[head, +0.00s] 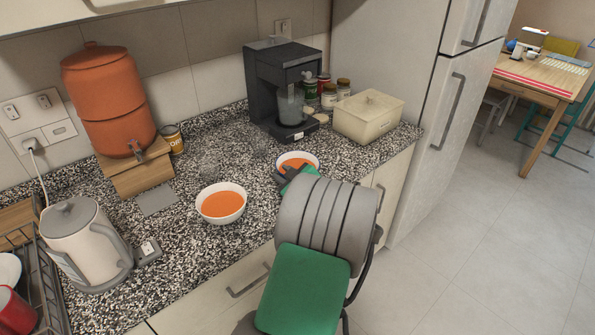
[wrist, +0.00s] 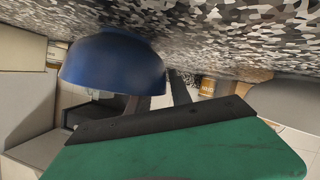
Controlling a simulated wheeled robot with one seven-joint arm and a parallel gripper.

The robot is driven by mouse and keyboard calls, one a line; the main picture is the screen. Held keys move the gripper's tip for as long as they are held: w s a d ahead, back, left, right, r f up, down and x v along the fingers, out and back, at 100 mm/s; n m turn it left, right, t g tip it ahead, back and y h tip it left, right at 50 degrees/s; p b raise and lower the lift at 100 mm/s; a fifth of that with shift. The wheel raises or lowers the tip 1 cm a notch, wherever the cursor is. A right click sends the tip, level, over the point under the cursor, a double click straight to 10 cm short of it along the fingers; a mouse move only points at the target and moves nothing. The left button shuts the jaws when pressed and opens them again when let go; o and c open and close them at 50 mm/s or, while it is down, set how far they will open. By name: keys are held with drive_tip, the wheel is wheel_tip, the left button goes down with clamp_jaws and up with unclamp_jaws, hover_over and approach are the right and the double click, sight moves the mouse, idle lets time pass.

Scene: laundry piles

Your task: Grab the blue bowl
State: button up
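A blue bowl (wrist: 113,65) shows in the wrist view, upside down in the picture and close to the camera. My gripper (wrist: 168,88) is beside it, with two dark fingers visible and a gap between them. One finger passes partly behind the bowl's edge; I cannot tell whether they touch. In the head view, a bowl with orange contents (head: 298,160) stands by my gripper (head: 279,179) and is partly covered by it; its outside is mostly hidden there. A second bowl (head: 221,205), white outside with orange contents, stands to its left on the counter.
The speckled counter (head: 180,240) also holds a coffee machine (head: 268,85), a cream box (head: 368,117), several jars, an orange dispenser (head: 108,95) and a kettle (head: 85,245). Counter space around the left bowl is clear. A fridge (head: 425,130) stands at right.

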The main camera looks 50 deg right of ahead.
drive_tip(key=shift+f, duration=0.1)
clamp_jaws()
drive_tip(key=shift+s+f, duration=0.1)
idle(0.7)
